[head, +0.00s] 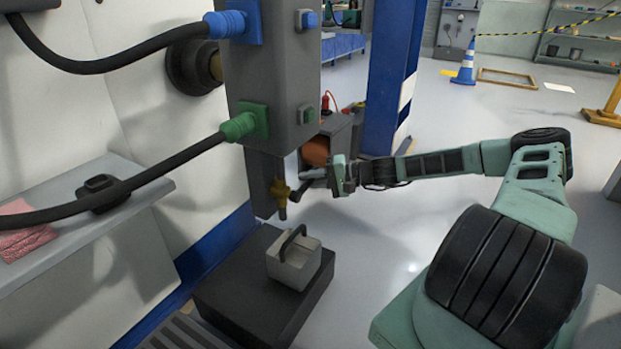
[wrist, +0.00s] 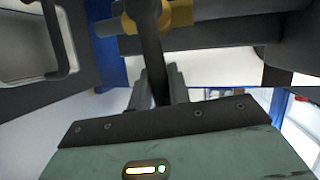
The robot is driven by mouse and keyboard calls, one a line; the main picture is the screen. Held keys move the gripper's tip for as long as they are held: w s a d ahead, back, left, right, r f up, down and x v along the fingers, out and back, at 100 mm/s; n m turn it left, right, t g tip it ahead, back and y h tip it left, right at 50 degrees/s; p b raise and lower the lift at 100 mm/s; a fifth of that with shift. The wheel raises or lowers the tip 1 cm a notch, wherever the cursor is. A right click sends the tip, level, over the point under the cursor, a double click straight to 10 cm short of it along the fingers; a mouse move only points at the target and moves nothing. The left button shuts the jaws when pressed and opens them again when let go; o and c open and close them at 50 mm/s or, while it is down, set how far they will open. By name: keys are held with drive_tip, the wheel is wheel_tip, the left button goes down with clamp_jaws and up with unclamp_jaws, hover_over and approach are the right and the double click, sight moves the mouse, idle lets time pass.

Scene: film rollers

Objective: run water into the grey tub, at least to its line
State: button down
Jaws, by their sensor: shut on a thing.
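The grey tub (head: 291,268), with a dark arched handle, stands upright on a dark block below the brass tap (head: 280,189). Part of the tub (wrist: 25,60) shows at the left of the wrist view. My gripper (head: 306,180) is at the tap, to its right. In the wrist view my gripper (wrist: 158,92) is shut on the dark tap lever (wrist: 151,50), which runs up to the brass fitting (wrist: 180,13). No stream shows under the spout. The tub's line and any water inside cannot be made out.
The tap sits on a grey column (head: 262,85) with blue and green hose fittings. The dark block (head: 240,290) carries the tub. A shelf (head: 80,225) with a pink cloth (head: 22,236) is at the left. Floor at the right is open, with a cone (head: 466,65) far back.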

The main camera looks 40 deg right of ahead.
sight(305, 183)
drive_tip(key=shift+a+r+n+h+p, duration=0.1)
drive_tip(key=shift+r+n+h+p, duration=0.4)
drive_tip(key=shift+r+p, duration=0.5)
drive_tip(key=n+p, duration=0.1)
drive_tip(key=r+n+h+p, duration=0.1)
drive_tip(key=p, duration=0.1)
drive_tip(key=shift+s+a+r, duration=0.2)
drive_tip(key=shift+a, duration=0.1)
drive_tip(key=shift+s+a+r+n+h+p, duration=0.15)
drive_tip(key=shift+a+r+n+h+p, duration=0.5)
drive_tip(key=shift+n+h+p, duration=0.4)
drive_tip(key=shift+s+a+r+n+h+p, duration=0.2)
drive_tip(key=shift+a+r+n+h+p, duration=0.1)
drive_tip(key=shift+n+h+p, duration=0.2)
drive_tip(key=c, duration=1.3)
unclamp_jaws()
